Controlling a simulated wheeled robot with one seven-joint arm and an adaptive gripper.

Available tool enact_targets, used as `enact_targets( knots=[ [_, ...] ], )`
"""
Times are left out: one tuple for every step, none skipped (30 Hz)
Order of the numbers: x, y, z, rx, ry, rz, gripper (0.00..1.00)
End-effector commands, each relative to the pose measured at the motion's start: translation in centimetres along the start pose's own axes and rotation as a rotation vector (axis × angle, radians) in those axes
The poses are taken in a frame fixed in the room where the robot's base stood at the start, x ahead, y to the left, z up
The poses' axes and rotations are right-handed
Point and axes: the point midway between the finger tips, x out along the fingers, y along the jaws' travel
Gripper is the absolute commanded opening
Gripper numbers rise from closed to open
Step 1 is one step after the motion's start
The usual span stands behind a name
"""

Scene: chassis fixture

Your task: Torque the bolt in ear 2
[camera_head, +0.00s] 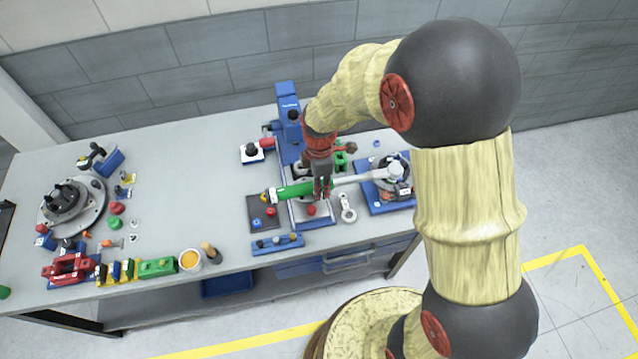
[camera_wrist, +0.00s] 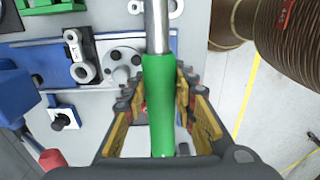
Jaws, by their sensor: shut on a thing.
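A torque wrench with a green handle (camera_head: 297,190) and a silver shaft (camera_head: 355,179) lies level across the right part of the bench. My gripper (camera_head: 322,190) is shut on the green handle. In the wrist view the handle (camera_wrist: 158,110) stands between the two finger pads of my gripper (camera_wrist: 157,100), with the shaft (camera_wrist: 157,25) running out of the top edge. The wrench's head (camera_head: 396,171) is over the blue-based fixture (camera_head: 375,197) at the right. Ear 2 and its bolt cannot be told apart there, and my arm stands close in front of the fixture's right side.
A blue press-like stand (camera_head: 287,115) is behind my gripper. A silver ring spanner (camera_head: 347,208) and a blue rack (camera_head: 278,244) lie nearer the front edge. A round grey flange (camera_head: 72,208) and several small parts fill the left; the bench's middle is clear.

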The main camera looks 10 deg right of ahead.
Motion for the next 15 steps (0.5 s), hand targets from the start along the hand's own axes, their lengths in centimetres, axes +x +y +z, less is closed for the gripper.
enact_targets(
  knots=[
    [0.2,0.1,0.0,0.000,0.000,0.003,0.00],
    [0.3,0.1,0.0,0.000,0.000,0.003,0.00],
    [0.6,0.1,0.0,0.000,0.000,0.002,0.00],
    [0.7,0.1,0.0,0.000,0.000,0.002,0.00],
    [0.9,0.1,0.0,0.000,0.000,0.002,0.00],
    [1.1,0.1,0.0,0.001,0.000,0.002,0.00],
    [1.3,0.1,0.0,0.001,0.000,0.002,0.00],
    [1.5,0.1,0.0,0.001,0.000,0.002,0.00],
    [1.8,0.1,0.0,0.001,0.000,0.002,0.00],
    [2.0,0.1,0.0,0.001,0.000,0.002,0.00],
    [2.1,0.1,0.0,0.001,0.000,0.002,0.00],
    [2.4,0.1,0.0,0.001,0.000,0.002,0.00],
    [2.6,0.1,0.0,0.001,0.000,0.002,0.00],
    [2.8,0.1,0.0,0.001,0.000,0.003,0.00],
    [3.0,0.1,0.0,0.001,0.000,0.003,0.00]
  ],
)
